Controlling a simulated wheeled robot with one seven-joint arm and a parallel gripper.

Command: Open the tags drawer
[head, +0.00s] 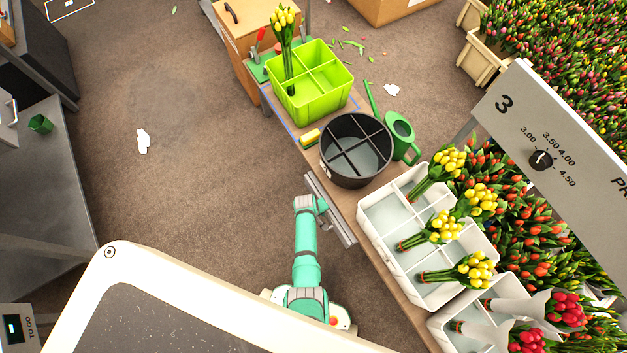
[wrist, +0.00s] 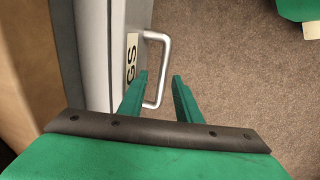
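The tags drawer (wrist: 118,45) shows in the wrist view as a light grey front, with the letters "GS" visible on its label (wrist: 132,60). A silver bar handle (wrist: 166,52) sticks out from it. My gripper (wrist: 160,78) is open, with one green finger on the drawer side of the handle bar and the other on its outer side. The bar appears between the fingers, with a gap to the outer finger; contact cannot be told. In the head view my gripper (head: 322,205) is beside a grey drawer strip (head: 338,220) at the bench edge; the handle is hidden there.
The wooden bench (head: 377,247) carries a black divided bucket (head: 382,126), a lime crate (head: 322,105), a green watering can (head: 400,128) and a white divided crate (head: 388,262) with yellow tulips. Open brown floor (head: 210,150) lies left of the bench. A grey table (head: 45,200) stands far left.

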